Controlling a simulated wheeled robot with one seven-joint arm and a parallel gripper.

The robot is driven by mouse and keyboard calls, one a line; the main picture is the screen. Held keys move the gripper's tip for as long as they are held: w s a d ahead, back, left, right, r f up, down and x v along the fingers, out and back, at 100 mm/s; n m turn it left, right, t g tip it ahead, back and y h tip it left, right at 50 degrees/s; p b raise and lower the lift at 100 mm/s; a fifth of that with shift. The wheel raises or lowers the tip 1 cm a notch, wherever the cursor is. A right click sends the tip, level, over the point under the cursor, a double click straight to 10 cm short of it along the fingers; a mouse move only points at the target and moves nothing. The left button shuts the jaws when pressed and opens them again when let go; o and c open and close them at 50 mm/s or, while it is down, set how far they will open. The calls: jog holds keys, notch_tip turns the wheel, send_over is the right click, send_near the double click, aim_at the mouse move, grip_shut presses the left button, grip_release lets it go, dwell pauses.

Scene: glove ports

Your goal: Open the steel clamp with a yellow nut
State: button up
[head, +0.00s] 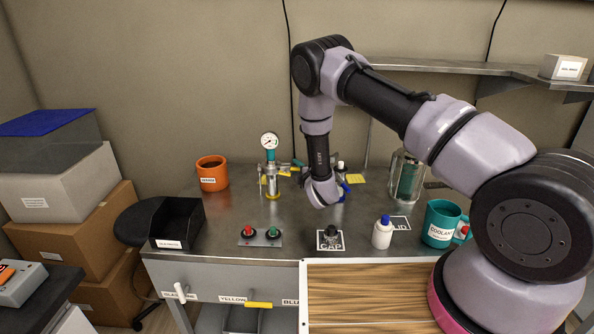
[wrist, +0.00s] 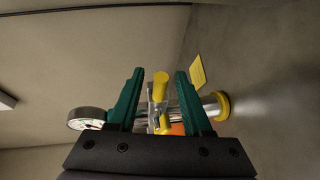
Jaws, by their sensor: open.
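The steel clamp (wrist: 152,108) sits around the pipe of the gauge stand, and its yellow nut (wrist: 161,80) shows between my fingers in the wrist view. In the head view the gauge stand (head: 271,172) stands at the back of the bench, with yellow parts at its side. My gripper (wrist: 160,73) is open, with one green finger on each side of the yellow nut. I see gaps between the fingers and the nut; contact is not visible. In the head view my wrist hides most of the gripper.
A round gauge (wrist: 88,118) is beside the left finger, and the stand's yellow foot (wrist: 222,106) is right of the other.

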grip_shut()
dwell(1.4)
